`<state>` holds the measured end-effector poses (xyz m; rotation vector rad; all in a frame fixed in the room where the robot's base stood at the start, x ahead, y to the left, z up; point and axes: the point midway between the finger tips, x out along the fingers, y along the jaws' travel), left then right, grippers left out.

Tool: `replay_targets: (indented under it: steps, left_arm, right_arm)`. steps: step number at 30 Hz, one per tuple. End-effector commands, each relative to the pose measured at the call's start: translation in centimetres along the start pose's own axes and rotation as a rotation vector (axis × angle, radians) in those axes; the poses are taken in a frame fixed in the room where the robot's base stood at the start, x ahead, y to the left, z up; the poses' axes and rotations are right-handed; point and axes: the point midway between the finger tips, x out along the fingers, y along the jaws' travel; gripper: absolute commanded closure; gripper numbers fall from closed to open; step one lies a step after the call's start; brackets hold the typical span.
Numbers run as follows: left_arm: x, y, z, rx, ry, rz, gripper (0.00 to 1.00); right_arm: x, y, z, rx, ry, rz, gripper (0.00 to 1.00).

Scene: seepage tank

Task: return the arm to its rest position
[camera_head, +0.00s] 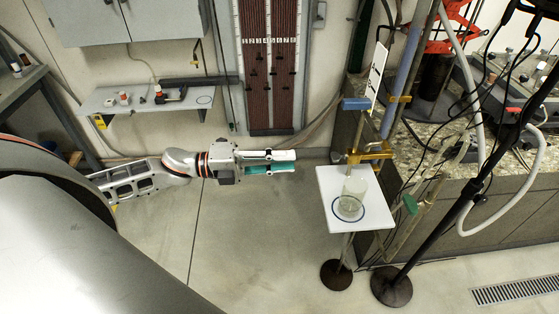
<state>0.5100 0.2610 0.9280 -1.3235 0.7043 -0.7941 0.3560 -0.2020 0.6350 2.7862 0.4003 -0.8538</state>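My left gripper (282,161) is at the end of my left arm, which reaches in from the left. It points right over the open floor, left of the small white platform (337,217), and is apart from it. I cannot tell whether that strip is part of the finger or a held thing. A clear glass beaker (352,197) stands upright on the platform, inside a dark blue ring. My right gripper is not in view.
A wall shelf (140,98) with small items is behind my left arm. A numbered manometer board (270,65) hangs on the back wall. Stands, hoses and a stone-topped bench (455,160) crowd the right. The floor (250,240) in the middle is clear.

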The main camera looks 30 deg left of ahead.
Motion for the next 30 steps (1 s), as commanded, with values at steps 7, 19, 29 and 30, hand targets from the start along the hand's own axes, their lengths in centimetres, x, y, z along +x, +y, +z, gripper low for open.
replay_targets:
  steps: [7, 19, 29, 30]
  left_arm:
    - [-0.8, 0.0, 0.0, 0.001, 0.0, 0.0, 0.78]
    - [-0.8, 0.0, 0.0, 0.001, 0.0, 0.0, 0.78]
    - [0.2, 4.9, -1.2, -0.324, -0.215, -0.044, 0.78]
    - [0.3, 6.4, -1.6, -0.419, -0.277, -0.051, 0.78]
  right_arm:
    - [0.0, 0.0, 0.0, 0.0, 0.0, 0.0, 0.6]
    - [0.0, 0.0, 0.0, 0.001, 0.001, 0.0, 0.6]
    - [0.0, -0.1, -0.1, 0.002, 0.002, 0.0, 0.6]
    - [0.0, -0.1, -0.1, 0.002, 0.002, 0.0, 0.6]
